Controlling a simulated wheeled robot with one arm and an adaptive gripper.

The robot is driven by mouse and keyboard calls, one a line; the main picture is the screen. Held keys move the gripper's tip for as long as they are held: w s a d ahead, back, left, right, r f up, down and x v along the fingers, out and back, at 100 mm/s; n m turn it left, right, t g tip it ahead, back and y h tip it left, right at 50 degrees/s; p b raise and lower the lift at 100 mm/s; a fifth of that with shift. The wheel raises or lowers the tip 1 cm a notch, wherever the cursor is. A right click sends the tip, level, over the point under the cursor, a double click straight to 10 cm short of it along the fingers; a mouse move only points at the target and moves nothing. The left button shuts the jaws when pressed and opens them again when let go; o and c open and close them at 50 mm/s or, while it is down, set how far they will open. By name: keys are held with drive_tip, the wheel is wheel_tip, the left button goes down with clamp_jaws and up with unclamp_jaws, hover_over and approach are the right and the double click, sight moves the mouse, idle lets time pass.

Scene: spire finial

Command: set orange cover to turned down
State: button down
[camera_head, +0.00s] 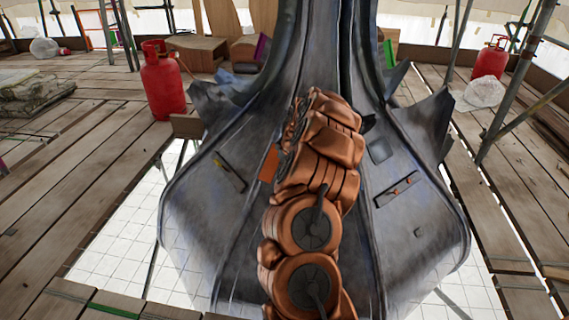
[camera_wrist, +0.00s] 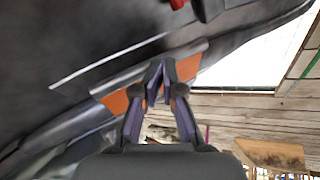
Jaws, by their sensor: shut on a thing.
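The orange cover (camera_head: 268,163) shows in the head view as a small orange patch at the left edge of my copper-coloured arm, against the dark grey metal spire (camera_head: 220,225). In the wrist view the orange cover (camera_wrist: 116,103) shows on both sides of my fingers, beside a grey strip on the spire's surface. My gripper (camera_wrist: 161,82) is shut on the cover, its fingertips close together at the cover's middle. In the head view my arm hides the gripper and most of the cover. The cover's exact tilt is hard to tell.
Small fittings sit on the spire: a dark bar (camera_head: 230,172) at left and a plate with red knobs (camera_head: 397,190) at right. Jagged metal leaves (camera_head: 425,125) stick out. Red gas bottles (camera_head: 163,82) and scaffold poles stand around on wooden planks (camera_head: 90,170).

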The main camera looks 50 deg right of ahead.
drive_tip(key=p+v, duration=0.3)
drive_tip(key=v, duration=0.9)
drive_tip(key=shift+s+a+r, duration=0.2)
drive_tip(key=shift+s+a, duration=0.2)
drive_tip(key=shift+s, duration=0.05)
drive_tip(key=shift+p, duration=0.3)
